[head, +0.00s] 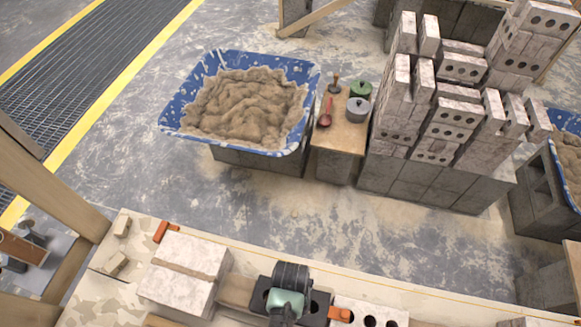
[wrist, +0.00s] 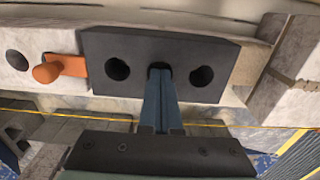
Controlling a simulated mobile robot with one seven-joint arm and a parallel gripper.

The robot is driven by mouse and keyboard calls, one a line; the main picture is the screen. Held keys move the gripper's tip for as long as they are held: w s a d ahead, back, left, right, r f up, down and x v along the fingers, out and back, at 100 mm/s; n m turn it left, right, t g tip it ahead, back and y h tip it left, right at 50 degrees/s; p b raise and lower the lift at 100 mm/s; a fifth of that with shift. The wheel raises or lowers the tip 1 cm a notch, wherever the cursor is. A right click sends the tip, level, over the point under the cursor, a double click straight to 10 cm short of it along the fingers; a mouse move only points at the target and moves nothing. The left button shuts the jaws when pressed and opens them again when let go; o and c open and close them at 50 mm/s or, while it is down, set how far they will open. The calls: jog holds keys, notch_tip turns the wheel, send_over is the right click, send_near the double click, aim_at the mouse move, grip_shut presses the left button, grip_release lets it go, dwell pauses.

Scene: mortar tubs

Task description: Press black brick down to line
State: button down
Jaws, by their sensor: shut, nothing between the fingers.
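The black brick (wrist: 105,45) lies in the wall row in the wrist view, with three round holes in its face. It also shows in the head view (head: 319,303), partly covered by my gripper. My gripper (wrist: 160,72) is shut and empty, its blue fingertips at the middle hole of the brick; I cannot tell whether they touch or enter it. In the head view my gripper (head: 287,304) is over the brick. A thin yellow-orange line (head: 420,289) runs along the wall; it also shows in the wrist view (wrist: 60,113). Mortar (wrist: 249,65) shows beside the brick.
Pale bricks (head: 180,287) lie left of the black brick, another pale brick (head: 372,310) right. An orange line block (head: 340,314) sits close to its right end. Beyond are a blue mortar tub (head: 303,72), a small table (head: 339,140) with pots, and stacked bricks (head: 460,68).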

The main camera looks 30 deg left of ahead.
jog(key=shift+s+f, duration=0.15)
jog(key=shift+f, duration=0.35)
dwell(1.7)
jog(key=shift+r, duration=0.15)
notch_tip(320, 180, up, 5)
jog(key=p, duration=0.5)
jog(key=shift+w, duration=0.2)
